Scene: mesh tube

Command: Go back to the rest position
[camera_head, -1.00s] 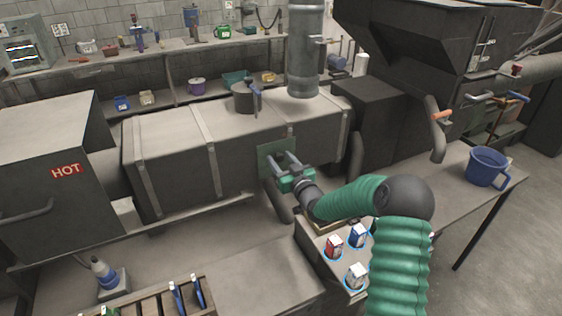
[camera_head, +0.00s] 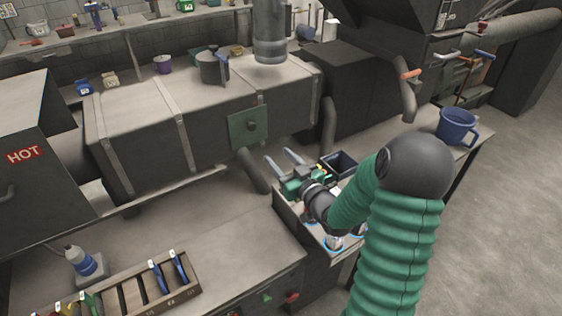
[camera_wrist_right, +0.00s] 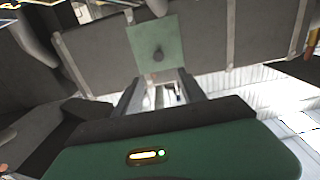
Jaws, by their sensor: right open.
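My right gripper (camera_head: 281,162) reaches in from the lower right of the head view on a green ribbed arm. Its two grey fingers are apart with nothing between them. They point up and left, near the front of the dark tank (camera_head: 190,120). In the right wrist view my right gripper (camera_wrist_right: 160,88) shows both fingers apart, with the green square plate (camera_wrist_right: 157,47) of the tank beyond them. The same green plate shows in the head view (camera_head: 240,130), up and left of the fingers. My left gripper is not in view.
A dark open box (camera_head: 338,165) stands just right of my gripper. Small containers sit under my forearm, partly hidden. A blue mug (camera_head: 457,127) stands on the right bench. A wooden rack (camera_head: 145,290) with blue-handled tools is at lower left. The grey bench top (camera_head: 230,240) between is clear.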

